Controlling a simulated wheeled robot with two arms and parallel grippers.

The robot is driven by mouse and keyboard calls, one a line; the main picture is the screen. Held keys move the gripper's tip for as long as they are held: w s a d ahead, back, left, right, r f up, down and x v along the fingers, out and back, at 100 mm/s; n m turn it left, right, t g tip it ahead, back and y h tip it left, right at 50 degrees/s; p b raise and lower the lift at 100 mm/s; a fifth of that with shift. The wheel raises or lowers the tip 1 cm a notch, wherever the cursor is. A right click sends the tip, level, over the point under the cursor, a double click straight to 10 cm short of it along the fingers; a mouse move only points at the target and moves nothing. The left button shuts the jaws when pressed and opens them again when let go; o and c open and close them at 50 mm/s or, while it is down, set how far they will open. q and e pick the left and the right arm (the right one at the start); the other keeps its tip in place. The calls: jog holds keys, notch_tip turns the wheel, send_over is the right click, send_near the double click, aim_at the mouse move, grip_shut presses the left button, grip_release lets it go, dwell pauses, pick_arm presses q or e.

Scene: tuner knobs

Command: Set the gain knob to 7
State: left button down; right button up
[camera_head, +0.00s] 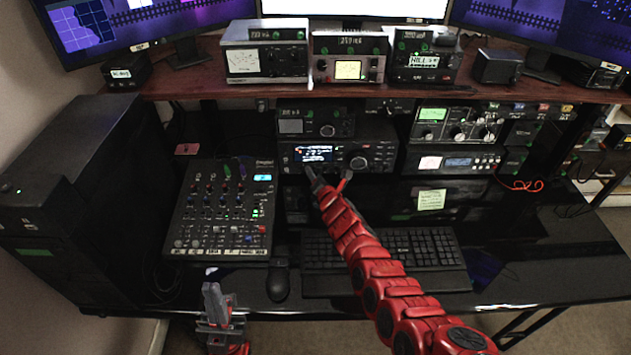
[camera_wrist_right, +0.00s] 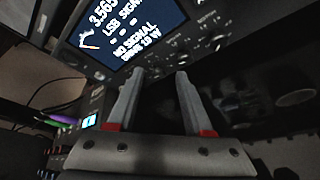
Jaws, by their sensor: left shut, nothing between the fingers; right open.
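The radio (camera_head: 338,155) stands on the desk under the shelf, with a lit display (camera_head: 313,154) and a large round knob (camera_head: 358,162). In the right wrist view its display (camera_wrist_right: 125,28) fills the top, with small knobs (camera_wrist_right: 181,58) on the panel to its lower right. I cannot read which one is the gain knob or its setting. My right gripper (camera_head: 328,174) is at the radio's lower front, and in its wrist view (camera_wrist_right: 160,78) the fingers are apart with nothing held. Contact cannot be told. My left gripper (camera_head: 212,290) is shut and empty at the desk's front edge.
A mixer (camera_head: 222,210) with several knobs lies left of the radio. A keyboard (camera_head: 420,250) and a mouse (camera_head: 278,284) lie in front, under my right arm's side. More radio units (camera_head: 458,126) stand to the right, and meters (camera_head: 265,60) sit on the shelf above.

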jog(key=shift+r, duration=0.1)
grip_shut()
dwell(0.3)
